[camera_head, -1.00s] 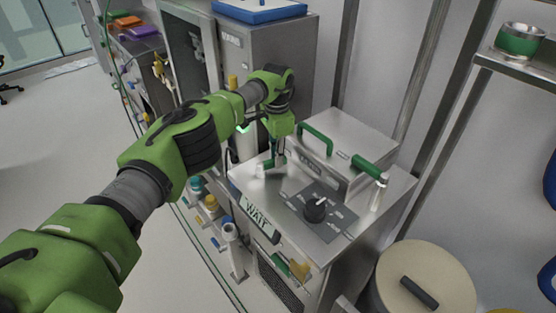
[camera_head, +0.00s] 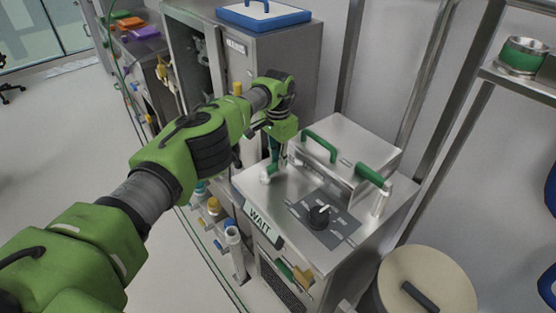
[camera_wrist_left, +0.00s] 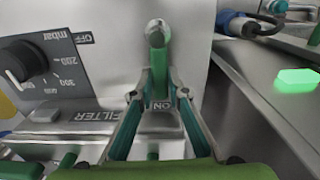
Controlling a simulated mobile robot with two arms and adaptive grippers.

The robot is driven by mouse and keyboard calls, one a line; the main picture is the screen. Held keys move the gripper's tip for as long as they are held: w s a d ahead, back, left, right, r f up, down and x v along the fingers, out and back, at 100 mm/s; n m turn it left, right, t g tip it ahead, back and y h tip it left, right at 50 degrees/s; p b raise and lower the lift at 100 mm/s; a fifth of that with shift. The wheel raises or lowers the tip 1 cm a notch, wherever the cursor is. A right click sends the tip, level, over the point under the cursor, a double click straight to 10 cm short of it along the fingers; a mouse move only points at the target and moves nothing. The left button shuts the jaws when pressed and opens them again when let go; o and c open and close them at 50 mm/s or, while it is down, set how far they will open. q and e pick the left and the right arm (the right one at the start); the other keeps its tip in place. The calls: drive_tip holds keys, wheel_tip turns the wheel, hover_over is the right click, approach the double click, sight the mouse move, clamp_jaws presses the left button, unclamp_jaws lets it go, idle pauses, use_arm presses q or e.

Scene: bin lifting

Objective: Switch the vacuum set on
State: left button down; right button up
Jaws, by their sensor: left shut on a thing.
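The vacuum set (camera_head: 340,225) is a steel unit with a "WAIT" sign (camera_head: 261,224) on its front edge and a black dial (camera_head: 319,215) on top. The dial (camera_wrist_left: 25,62) has mbar marks in the left wrist view. My left gripper (camera_head: 274,165) is at the far left corner of the unit's top. In the left wrist view my left gripper (camera_wrist_left: 157,92) is shut on a green lever (camera_wrist_left: 158,68) with a pale round end. An "ON" label shows between the fingers and an "OFF" label to the left. My right gripper is not in view.
A steel box (camera_head: 345,145) with green handles sits on the unit's top. A steel cabinet (camera_head: 260,60) with a blue-rimmed tray (camera_head: 264,17) stands behind. A beige round lid (camera_head: 425,285) is at the lower right. Steel posts and a shelf (camera_head: 520,68) border the right.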

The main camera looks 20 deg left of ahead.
use_arm(q)
drive_tip(key=c, duration=2)
unclamp_jaws()
drive_tip(key=shift+w, duration=0.1)
drive_tip(key=shift+o, duration=0.2)
drive_tip(key=shift+r, duration=0.1)
wheel_tip(320, 180, up, 12)
